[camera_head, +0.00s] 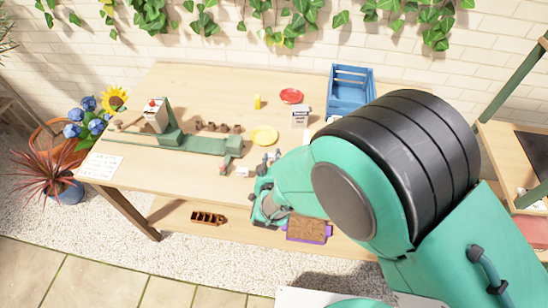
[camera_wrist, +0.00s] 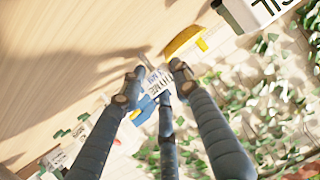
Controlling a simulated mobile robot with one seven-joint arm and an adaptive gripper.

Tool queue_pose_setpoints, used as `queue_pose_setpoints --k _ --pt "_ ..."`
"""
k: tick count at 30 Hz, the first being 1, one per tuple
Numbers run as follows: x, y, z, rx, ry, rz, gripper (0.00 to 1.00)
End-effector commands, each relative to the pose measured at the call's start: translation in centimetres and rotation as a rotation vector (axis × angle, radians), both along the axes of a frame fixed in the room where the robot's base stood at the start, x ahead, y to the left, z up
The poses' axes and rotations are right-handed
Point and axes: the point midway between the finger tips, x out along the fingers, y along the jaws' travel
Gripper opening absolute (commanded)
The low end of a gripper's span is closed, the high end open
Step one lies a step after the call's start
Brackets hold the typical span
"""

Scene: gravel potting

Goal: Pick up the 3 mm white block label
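A small white label block with dark lettering (camera_wrist: 159,77) shows between and just beyond the fingertips in the wrist view. Its lettering is too blurred to read surely, so I cannot tell whether it is the 3 mm one. My gripper (camera_wrist: 157,72) has its fingers spread, with a gap around this block; no firm contact shows. In the head view my gripper (camera_head: 268,165) is low over the table's front part, and my arm hides much of the area around it. A small white block (camera_head: 241,172) lies just left of it on the wooden table (camera_head: 200,90).
A yellow dish (camera_head: 264,135), a red dish (camera_head: 291,96), a yellow cup (camera_head: 257,101), a white sign (camera_head: 300,118) and a blue crate (camera_head: 350,88) stand farther back. A green bench device (camera_head: 190,143) is left. Other white labels (camera_wrist: 56,158) show at the wrist view's lower left.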

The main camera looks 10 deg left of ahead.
Motion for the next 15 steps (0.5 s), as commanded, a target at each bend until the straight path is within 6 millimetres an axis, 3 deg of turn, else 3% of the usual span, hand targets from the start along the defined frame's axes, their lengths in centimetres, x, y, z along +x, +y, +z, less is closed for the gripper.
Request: queue_pose_setpoints --k 15 --pt "-0.08 -0.04 0.13 -0.001 0.002 0.0 0.14"
